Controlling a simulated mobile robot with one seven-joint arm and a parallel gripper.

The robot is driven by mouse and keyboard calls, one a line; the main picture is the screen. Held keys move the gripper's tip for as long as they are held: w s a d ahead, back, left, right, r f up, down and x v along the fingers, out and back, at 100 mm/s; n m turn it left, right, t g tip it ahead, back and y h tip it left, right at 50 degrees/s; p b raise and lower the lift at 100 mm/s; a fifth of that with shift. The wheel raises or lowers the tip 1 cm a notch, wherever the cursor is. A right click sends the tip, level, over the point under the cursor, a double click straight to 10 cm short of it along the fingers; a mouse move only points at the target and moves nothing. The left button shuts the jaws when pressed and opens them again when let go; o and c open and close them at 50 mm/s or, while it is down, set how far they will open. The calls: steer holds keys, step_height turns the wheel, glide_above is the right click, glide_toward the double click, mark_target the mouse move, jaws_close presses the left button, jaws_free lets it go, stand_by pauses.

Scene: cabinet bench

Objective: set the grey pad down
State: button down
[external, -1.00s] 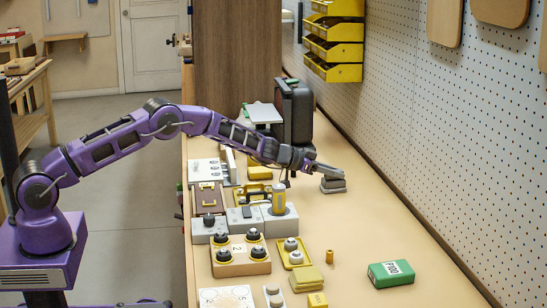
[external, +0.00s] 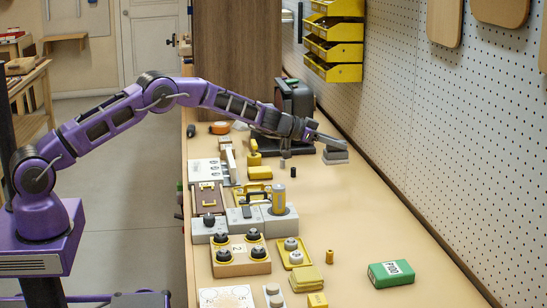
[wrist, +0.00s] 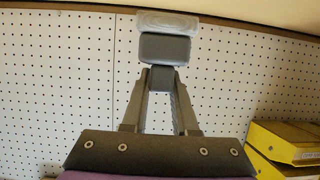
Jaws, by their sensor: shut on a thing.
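The grey pad (external: 335,153) shows as two stacked grey layers at the far end of the bench, near the pegboard. My gripper (external: 318,135) is just above and to its left. In the wrist view my gripper (wrist: 162,88) is shut on a small dark block at the near side of the grey pad (wrist: 165,47). A paler layer (wrist: 166,22) shows beyond the darker one. I cannot tell whether the underside touches the bench.
The bench (external: 390,235) is clear along the pegboard side. A green box (external: 391,273) lies nearer the front. Switch boxes and small parts crowd the left side. Yellow bins (external: 333,50) hang on the wall, and also show in the wrist view (wrist: 285,145).

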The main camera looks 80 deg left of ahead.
steer(key=d+m+g+h+b, duration=0.35)
steer(key=d+m+h, duration=0.55)
steer(key=d, duration=1.3)
steer(key=shift+g+h, duration=0.25)
steer(key=shift+h, duration=0.15)
steer(key=shift+s+d+f+b, duration=0.1)
steer(key=shift+d+f+b, duration=0.15)
steer(key=shift+f, duration=1.3)
steer(key=shift+w+d+f+b, duration=0.1)
steer(key=shift+d+f+b, duration=0.15)
steer(key=shift+f, duration=1.3)
steer(key=shift+s+d+f+b, duration=0.15)
steer(key=shift+d+f, duration=0.15)
steer(key=shift+f, duration=1.25)
steer(key=shift+f, duration=0.15)
steer(key=c, duration=0.7)
jaws_free()
